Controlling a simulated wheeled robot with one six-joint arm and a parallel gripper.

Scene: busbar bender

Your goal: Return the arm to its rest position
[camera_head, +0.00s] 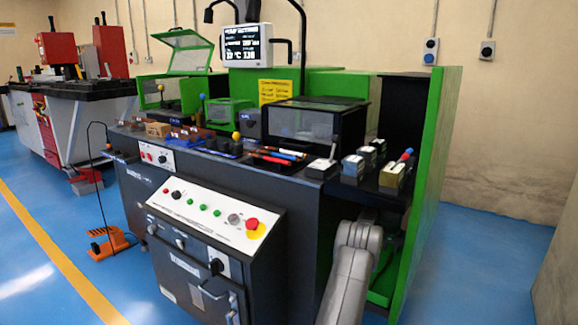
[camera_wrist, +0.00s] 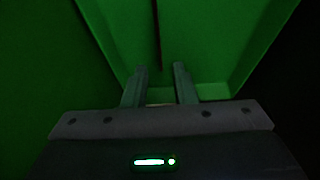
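My arm (camera_head: 352,270) shows in the head view at the lower right, grey, bent in front of the machine's open right bay. Its far end goes in behind the bay's edge, so my gripper is hidden in the head view. In the wrist view my gripper (camera_wrist: 160,82) shows two parallel fingers standing apart, with nothing seen between them. They point into a dark space with green walls (camera_wrist: 190,30). The picture is dim, so the distance from the fingertips to the walls is hard to tell.
The busbar machine (camera_head: 240,190) fills the middle, with a control panel (camera_head: 215,215) at its front. A green side panel (camera_head: 432,170) stands close right of my arm. Small boxes (camera_head: 392,175) and tools lie on the top ledge. Blue floor (camera_head: 485,270) is clear at right.

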